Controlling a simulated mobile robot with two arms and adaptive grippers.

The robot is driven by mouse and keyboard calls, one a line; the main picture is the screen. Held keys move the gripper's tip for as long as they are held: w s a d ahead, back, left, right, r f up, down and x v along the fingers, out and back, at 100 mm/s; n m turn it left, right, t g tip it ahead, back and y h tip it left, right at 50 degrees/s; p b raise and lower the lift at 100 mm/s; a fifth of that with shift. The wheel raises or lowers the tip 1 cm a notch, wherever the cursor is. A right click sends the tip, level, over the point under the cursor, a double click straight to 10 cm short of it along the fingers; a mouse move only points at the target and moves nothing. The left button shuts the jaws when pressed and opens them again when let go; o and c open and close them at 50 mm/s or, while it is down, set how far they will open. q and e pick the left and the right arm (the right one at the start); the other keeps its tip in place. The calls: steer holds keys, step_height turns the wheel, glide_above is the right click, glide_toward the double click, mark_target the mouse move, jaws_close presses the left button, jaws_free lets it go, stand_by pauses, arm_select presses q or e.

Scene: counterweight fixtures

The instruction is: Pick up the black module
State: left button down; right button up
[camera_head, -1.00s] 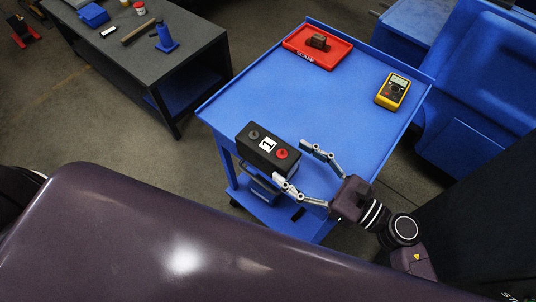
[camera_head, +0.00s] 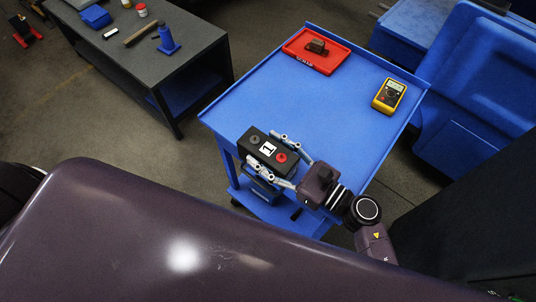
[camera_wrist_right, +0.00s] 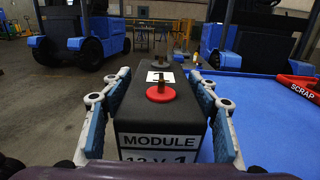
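The black module (camera_head: 252,146) is a box with a white label marked 1, a red knob and a dark knob on top. It sits at the near left corner of the blue cart top. It also shows in the right wrist view (camera_wrist_right: 160,112), upright, with "MODULE" on its near face. My right gripper (camera_head: 265,151) has one finger along each long side of it. No clear lift off the cart shows. My left gripper is not in view.
The blue cart (camera_head: 310,100) carries a red scrap tray (camera_head: 327,68) with a brown part (camera_head: 317,47) at the back and a yellow multimeter (camera_head: 389,96) at right. Its middle is clear. A dark workbench (camera_head: 190,45) with tools stands at left.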

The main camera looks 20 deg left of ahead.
jaws_close()
steer(key=shift+w+r, duration=0.15)
steer(key=shift+r, duration=0.15)
steer(key=shift+a, duration=0.1)
